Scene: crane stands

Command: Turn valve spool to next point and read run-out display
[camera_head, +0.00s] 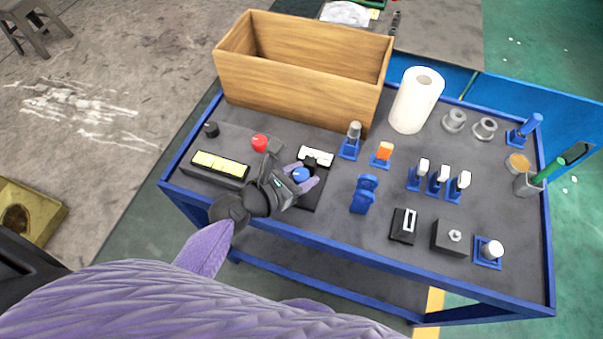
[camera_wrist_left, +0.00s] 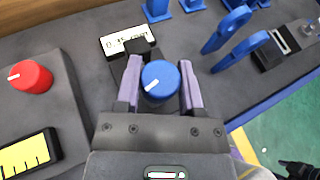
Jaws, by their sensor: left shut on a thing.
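The valve spool shows as a blue round knob (camera_head: 300,174) with a white pointer line, on a dark block at the front left of the table. In the left wrist view the knob (camera_wrist_left: 160,80) sits between the two purple fingers of my left gripper (camera_wrist_left: 160,92), which is shut on it. The pointer line points left and slightly down there. The white run-out display (camera_head: 316,156) stands just behind the knob. In the left wrist view the display (camera_wrist_left: 127,41) carries dark characters, too small and partly covered to read surely.
A red knob (camera_head: 260,143) and a yellow-marked block (camera_head: 220,164) stand to the left. A wooden box (camera_head: 300,85) is behind. Blue stands (camera_head: 364,194) and small fixtures fill the right. A dark shape (camera_wrist_left: 300,170), possibly my right gripper, shows at the wrist view's corner.

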